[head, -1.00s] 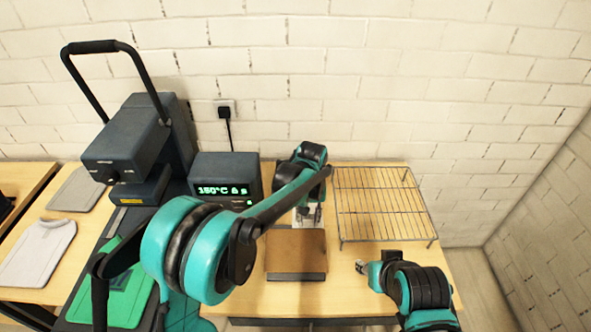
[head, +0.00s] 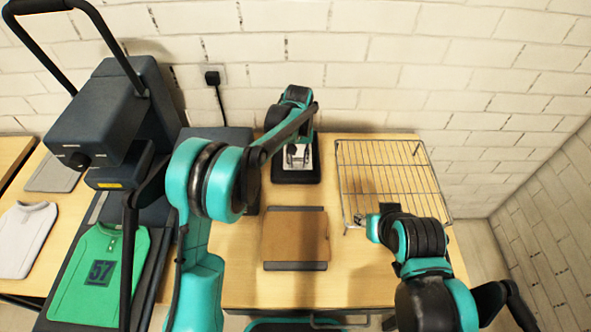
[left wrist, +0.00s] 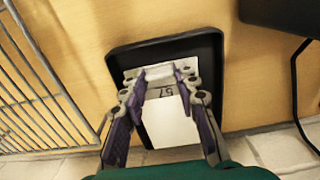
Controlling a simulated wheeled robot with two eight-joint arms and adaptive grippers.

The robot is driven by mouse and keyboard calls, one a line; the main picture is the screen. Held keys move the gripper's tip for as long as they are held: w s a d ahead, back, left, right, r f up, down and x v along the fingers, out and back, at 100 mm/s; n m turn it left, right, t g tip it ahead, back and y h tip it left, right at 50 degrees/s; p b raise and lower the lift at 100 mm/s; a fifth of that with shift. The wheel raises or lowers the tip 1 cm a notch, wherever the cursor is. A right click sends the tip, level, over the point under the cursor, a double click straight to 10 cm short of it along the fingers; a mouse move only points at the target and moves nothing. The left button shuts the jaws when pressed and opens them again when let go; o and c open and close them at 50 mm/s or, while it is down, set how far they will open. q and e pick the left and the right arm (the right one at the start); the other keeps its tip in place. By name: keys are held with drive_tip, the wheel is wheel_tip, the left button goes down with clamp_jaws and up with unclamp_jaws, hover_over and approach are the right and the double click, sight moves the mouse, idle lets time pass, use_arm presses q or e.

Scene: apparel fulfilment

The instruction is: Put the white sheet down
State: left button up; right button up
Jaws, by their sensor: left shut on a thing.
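The white sheet (left wrist: 168,122), marked 57 near one end, is between the fingers of my left gripper (left wrist: 160,88) in the left wrist view. The gripper is shut on it, over a black tray (left wrist: 205,48). In the head view my left gripper (head: 297,158) is over the same tray (head: 296,178) at the back of the table, with the sheet partly hidden beneath it. I cannot tell whether the sheet touches the tray. My right gripper (head: 359,219) is by the wire rack's front left corner; its finger opening is unclear.
A wire rack (head: 392,180) stands to the right of the tray. A brown pad (head: 295,237) on a dark base lies in front. At left, a heat press (head: 115,115) stands behind a green shirt (head: 72,285) marked 57. A white shirt (head: 22,240) lies further left.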

sight(296, 167)
use_arm(q)
drive_tip(key=shift+w+a+f, duration=0.3)
drive_tip(key=shift+a+f, duration=0.05)
drive_tip(key=shift+f, duration=0.05)
drive_tip(key=shift+f+b, duration=0.85)
drive_tip(key=shift+f, duration=1)
drive_tip(key=shift+f, duration=0.2)
drive_tip(key=o, duration=0.8)
drive_tip(key=shift+r, duration=0.2)
wheel_tip(296, 167, up, 12)
drive_tip(key=p, duration=0.3)
drive_tip(key=shift+p, duration=0.35)
